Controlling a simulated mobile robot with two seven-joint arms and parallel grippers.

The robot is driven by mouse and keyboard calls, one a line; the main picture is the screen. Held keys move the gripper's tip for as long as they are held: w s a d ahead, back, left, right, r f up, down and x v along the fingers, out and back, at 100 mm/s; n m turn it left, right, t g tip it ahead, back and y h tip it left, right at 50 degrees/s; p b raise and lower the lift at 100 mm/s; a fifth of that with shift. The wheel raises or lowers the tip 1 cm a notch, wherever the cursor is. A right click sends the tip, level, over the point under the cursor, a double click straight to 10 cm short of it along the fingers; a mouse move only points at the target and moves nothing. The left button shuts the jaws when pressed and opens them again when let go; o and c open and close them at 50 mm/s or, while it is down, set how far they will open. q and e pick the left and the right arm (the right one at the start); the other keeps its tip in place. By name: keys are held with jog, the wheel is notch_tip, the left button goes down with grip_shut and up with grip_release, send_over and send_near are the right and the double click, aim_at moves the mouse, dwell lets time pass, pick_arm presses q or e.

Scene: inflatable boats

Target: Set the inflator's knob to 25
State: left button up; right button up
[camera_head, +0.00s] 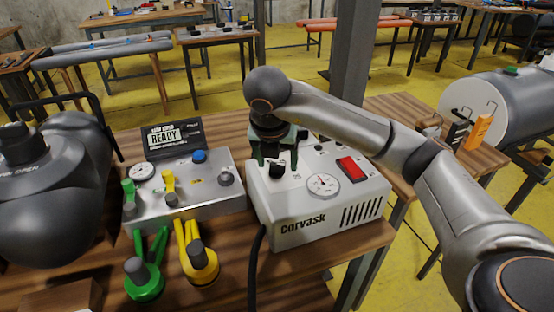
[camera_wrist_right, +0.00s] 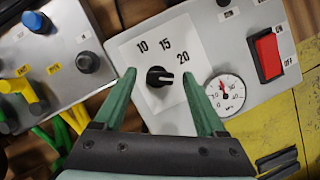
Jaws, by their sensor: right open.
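The inflator (camera_head: 330,215) is a white box marked Corvask on the wooden table. Its black knob (camera_head: 276,168) sits on the top left of the panel. In the right wrist view the knob (camera_wrist_right: 158,76) has a light mark towards its right side, and its scale shows 10, 15 and 20. No 25 is visible; the right finger covers the area below 20. My right gripper (camera_head: 276,158) is open above the knob, its green fingers on either side with gaps between. My left gripper is not in view.
A red switch (camera_head: 352,169) and a round gauge (camera_head: 323,185) are beside the knob. Left of the inflator stands a grey box (camera_head: 222,200) with coloured valves and a READY display (camera_head: 170,137). Green and yellow hoses lie in front. A dark rounded object (camera_head: 55,200) fills the far left.

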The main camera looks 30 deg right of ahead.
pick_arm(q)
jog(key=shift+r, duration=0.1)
pick_arm(e)
jog(key=shift+r, duration=0.1)
jog(key=shift+s+a+r, duration=0.1)
jog(key=shift+r, duration=0.25)
jog(key=p+v, duration=0.2)
jog(key=v, duration=0.2)
jog(key=shift+r+p, duration=0.3)
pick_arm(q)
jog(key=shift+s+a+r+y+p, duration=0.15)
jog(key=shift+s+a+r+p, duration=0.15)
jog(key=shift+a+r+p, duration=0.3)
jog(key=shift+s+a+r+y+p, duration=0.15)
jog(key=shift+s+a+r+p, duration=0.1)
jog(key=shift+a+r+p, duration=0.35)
pick_arm(e)
jog(key=v, duration=0.7)
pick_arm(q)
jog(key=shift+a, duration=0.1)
pick_arm(e)
jog(key=shift+a, duration=0.1)
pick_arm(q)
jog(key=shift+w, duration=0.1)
pick_arm(e)
jog(key=shift+s+f, duration=0.1)
